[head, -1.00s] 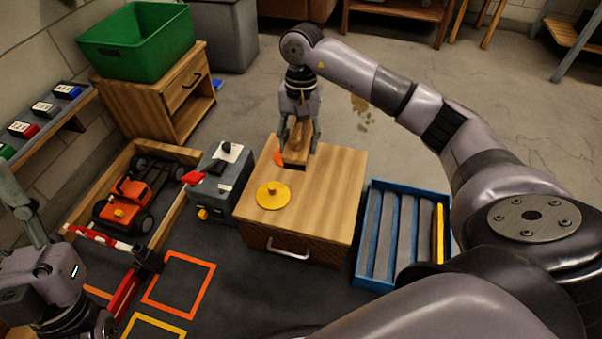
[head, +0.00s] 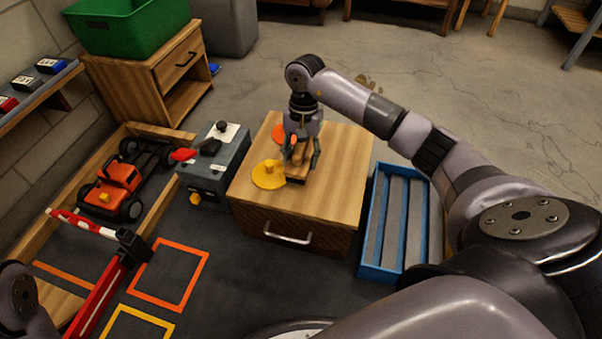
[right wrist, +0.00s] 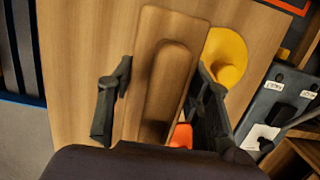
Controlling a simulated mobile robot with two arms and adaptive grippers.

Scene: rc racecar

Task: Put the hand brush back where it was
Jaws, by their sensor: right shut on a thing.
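The hand brush (head: 297,172) is a flat wooden block with a raised wooden grip and a dark underside. My right gripper (head: 301,158) is shut on it above the wooden cabinet top (head: 338,160). In the right wrist view the brush (right wrist: 165,50) lies between the two dark fingers (right wrist: 158,98). I cannot tell whether its underside touches the cabinet top. The yellow disc with a knob (head: 265,178) is just left of the brush, and the brush covers part of its edge in the head view. My left gripper is not in view; only part of that arm shows at the lower left.
An orange disc (head: 278,132) lies behind the brush. A grey box (head: 226,160) with a red lever stands left of the cabinet. A blue slatted rack (head: 378,225) stands right of it. An orange car (head: 112,187) sits in a wooden frame. The cabinet top's right side is clear.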

